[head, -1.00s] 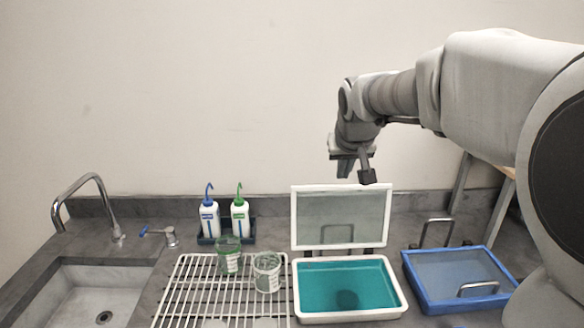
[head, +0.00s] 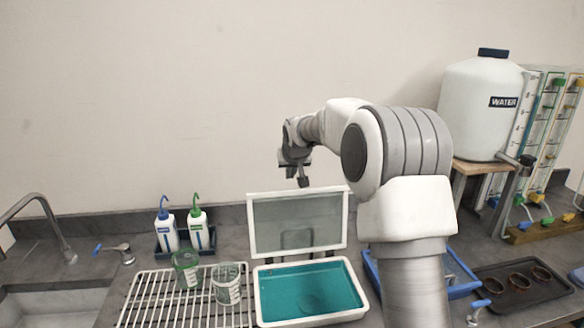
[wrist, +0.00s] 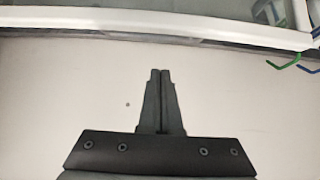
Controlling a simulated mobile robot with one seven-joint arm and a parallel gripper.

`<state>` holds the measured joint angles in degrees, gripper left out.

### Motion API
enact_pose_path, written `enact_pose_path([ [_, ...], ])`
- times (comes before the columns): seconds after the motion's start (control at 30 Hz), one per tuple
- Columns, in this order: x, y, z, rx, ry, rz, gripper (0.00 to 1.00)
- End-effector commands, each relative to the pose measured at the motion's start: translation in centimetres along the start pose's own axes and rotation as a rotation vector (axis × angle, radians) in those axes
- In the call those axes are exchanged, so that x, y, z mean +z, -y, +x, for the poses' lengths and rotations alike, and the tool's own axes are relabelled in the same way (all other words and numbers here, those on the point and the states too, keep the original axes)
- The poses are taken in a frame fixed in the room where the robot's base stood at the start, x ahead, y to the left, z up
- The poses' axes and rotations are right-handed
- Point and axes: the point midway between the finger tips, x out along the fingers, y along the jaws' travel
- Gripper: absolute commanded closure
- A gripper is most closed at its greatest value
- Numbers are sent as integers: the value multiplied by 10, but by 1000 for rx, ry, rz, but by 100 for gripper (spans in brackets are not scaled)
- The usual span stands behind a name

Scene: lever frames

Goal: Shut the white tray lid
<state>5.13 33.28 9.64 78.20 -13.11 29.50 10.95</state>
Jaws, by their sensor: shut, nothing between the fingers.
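The white tray (head: 318,319) sits on the counter with teal liquid inside. Its lid (head: 297,224), a clear panel in a white frame, stands raised and nearly upright at the tray's back edge. My gripper (head: 304,182) is near the lid's top edge, a little right of its middle; whether it touches is unclear in the head view. In the wrist view my gripper's fingers (wrist: 160,72) are pressed together and empty. A white frame edge of the lid (wrist: 150,24) crosses the top of that view, apart from the fingertips.
A white wire rack (head: 150,300) with two beakers lies left of the tray. Two wash bottles (head: 198,230) stand behind it. A blue-rimmed tray (head: 462,291) is at right, partly hidden by my arm. A large water jug (head: 482,110) stands farther right.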

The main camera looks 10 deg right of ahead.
Motion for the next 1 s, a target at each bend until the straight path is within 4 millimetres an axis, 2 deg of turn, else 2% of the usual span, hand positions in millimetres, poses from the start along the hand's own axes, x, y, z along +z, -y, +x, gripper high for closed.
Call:
enact_pose_path([
  [0.23, 0, 0, 44, 0, 2, -1, 100],
  [0.3, 6, 0, 33, 0, -2, -1, 100],
  [0.5, 22, 0, 21, 1, -1, -1, 100],
  [1.0, 31, 0, 15, 0, -1, 0, 100],
])
